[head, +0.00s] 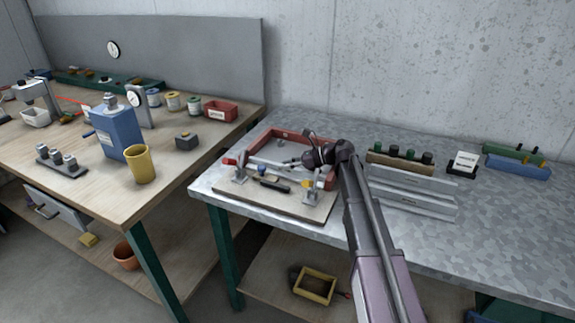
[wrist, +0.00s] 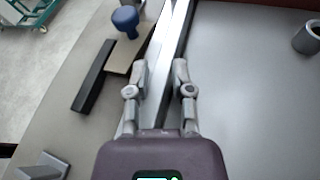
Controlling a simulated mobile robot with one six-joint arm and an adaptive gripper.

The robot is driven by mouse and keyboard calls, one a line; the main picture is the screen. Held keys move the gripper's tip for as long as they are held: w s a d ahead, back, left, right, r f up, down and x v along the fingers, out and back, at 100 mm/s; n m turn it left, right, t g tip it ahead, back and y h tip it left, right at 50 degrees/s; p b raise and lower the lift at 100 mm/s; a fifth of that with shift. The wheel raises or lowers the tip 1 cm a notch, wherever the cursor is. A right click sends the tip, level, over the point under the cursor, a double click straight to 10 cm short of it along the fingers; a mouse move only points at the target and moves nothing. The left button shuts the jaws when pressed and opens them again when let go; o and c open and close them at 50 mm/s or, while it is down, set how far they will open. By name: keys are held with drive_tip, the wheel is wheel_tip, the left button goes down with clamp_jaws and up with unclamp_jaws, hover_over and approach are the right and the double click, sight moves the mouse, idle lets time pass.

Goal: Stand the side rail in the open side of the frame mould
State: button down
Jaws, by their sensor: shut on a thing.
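The frame mould (head: 290,134) is a red-walled frame on a board on the metal bench in the head view. Part of its red wall shows at the top of the wrist view (wrist: 270,4). My gripper (head: 305,160) is over the mould's near side. In the wrist view my gripper (wrist: 160,72) is shut on the side rail (wrist: 172,42), a long silvery bar running up the picture between the fingers. The rail lies along the edge of the grey mould floor. Whether it touches the board is hidden.
Toggle clamps with a red tip (head: 230,162) and a yellow tip (head: 308,184) stand at the near side. A black bar (wrist: 92,76) and a blue knob (wrist: 125,18) lie left of the rail. A grey cylinder (wrist: 308,38) stands inside the mould. Pale panels (head: 412,195) lie to the right.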

drive_tip(key=shift+s+d+f, duration=0.1)
drive_tip(key=shift+s+f, duration=0.35)
drive_tip(key=shift+f, duration=0.05)
drive_tip(key=shift+c, duration=2.1)
unclamp_jaws()
drive_tip(key=shift+w, duration=0.1)
drive_tip(key=shift+w+r, duration=0.1)
drive_tip(key=shift+r, duration=0.05)
